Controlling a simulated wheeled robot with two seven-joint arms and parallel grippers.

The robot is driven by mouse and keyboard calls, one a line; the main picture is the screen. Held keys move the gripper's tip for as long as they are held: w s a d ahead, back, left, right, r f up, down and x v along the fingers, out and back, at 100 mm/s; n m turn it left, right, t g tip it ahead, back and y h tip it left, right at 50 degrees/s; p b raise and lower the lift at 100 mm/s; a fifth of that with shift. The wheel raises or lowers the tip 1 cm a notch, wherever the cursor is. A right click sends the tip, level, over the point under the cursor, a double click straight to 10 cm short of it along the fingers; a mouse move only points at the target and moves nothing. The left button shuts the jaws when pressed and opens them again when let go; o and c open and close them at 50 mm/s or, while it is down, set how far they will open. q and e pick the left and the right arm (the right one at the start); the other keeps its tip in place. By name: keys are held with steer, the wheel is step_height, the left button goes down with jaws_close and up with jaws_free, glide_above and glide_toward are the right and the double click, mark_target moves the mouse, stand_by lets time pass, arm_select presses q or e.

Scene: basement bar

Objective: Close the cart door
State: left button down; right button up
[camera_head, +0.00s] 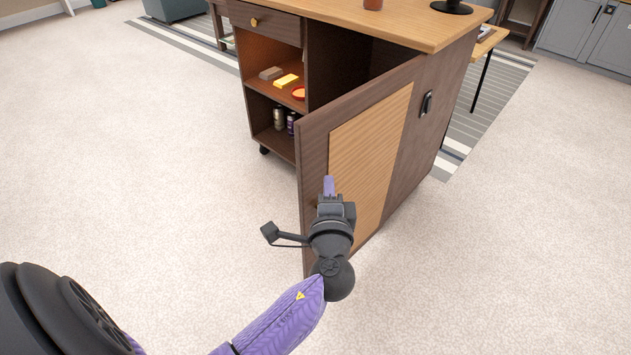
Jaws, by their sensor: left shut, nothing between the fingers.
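The wooden cart (437,113) stands ahead with a light wood top. Its door (370,145), dark brown with a lighter tan panel, is swung open toward me. My left gripper (328,184) is shut and empty. It is in front of the door's outer face, over the panel's left part near the free edge. I cannot tell whether its fingertips touch the door. My left gripper and wrist hide the lower part of the door. My right gripper is not in view.
The cart's open shelves hold a yellow item (286,81), an orange-red round dish (299,93) and cans (279,118). A drawer (264,22) above them is shut. A striped rug (490,105) lies behind the cart. Pale floor is clear left and right.

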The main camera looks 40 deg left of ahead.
mark_target(313, 166)
arm_select(q)
steer(key=shift+w+a, duration=0.1)
steer(key=shift+a, duration=1.7)
